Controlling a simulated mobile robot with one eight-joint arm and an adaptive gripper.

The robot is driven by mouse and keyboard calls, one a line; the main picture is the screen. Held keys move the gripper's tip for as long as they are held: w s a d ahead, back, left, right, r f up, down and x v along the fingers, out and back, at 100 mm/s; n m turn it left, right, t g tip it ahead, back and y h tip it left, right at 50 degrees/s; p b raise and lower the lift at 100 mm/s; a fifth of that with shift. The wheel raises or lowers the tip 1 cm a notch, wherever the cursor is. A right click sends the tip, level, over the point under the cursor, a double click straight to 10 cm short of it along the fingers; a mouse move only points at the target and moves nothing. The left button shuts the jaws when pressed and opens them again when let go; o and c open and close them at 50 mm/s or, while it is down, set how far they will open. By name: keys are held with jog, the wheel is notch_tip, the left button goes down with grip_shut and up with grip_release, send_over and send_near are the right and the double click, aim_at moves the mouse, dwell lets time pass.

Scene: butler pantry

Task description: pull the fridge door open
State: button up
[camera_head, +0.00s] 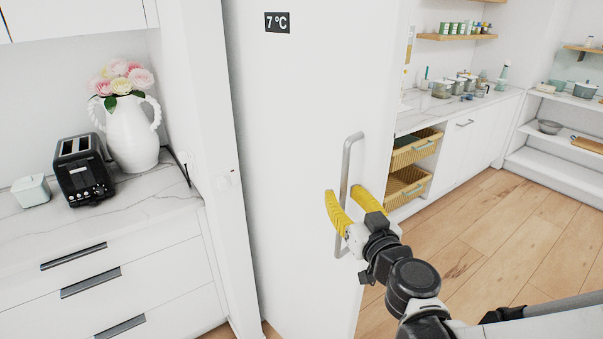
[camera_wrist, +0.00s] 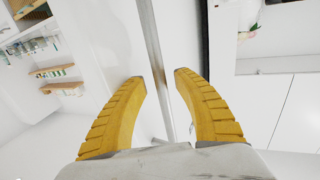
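The tall white fridge door (camera_head: 290,130) fills the middle of the head view, with a "7 °C" display (camera_head: 277,22) near its top. Its long grey bar handle (camera_head: 346,158) stands upright near the door's right edge. My gripper (camera_head: 344,190) is at the middle of the handle with its yellow fingers apart, one on each side of the bar. In the wrist view the handle (camera_wrist: 152,40) runs between the open fingers (camera_wrist: 160,76), with gaps on both sides. I see no gap showing the fridge's inside.
On the left, a marble counter (camera_head: 150,197) holds a black toaster (camera_head: 83,175) and a white vase (camera_head: 133,135) of flowers above drawers. Wicker baskets (camera_head: 405,183) and a counter stand behind right. Wooden floor (camera_head: 490,235) on the right is clear.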

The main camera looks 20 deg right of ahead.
jog(key=s, duration=0.7)
jog(key=shift+s+d, duration=0.15)
jog(key=shift+s, duration=0.05)
jog(key=s+a+f+n+g+y, duration=0.2)
jog(key=a+f+g+y, duration=0.3)
jog(key=a, duration=0.5)
jog(key=s+d+f+m+g+h, duration=0.2)
jog(key=s+d+f+g+h, duration=0.1)
jog(key=s+d+g+h, duration=0.2)
jog(key=s+g, duration=0.1)
jog(key=s, duration=0.1)
jog(key=shift+s+f+h, duration=0.15)
jog(key=shift+s+h, duration=0.15)
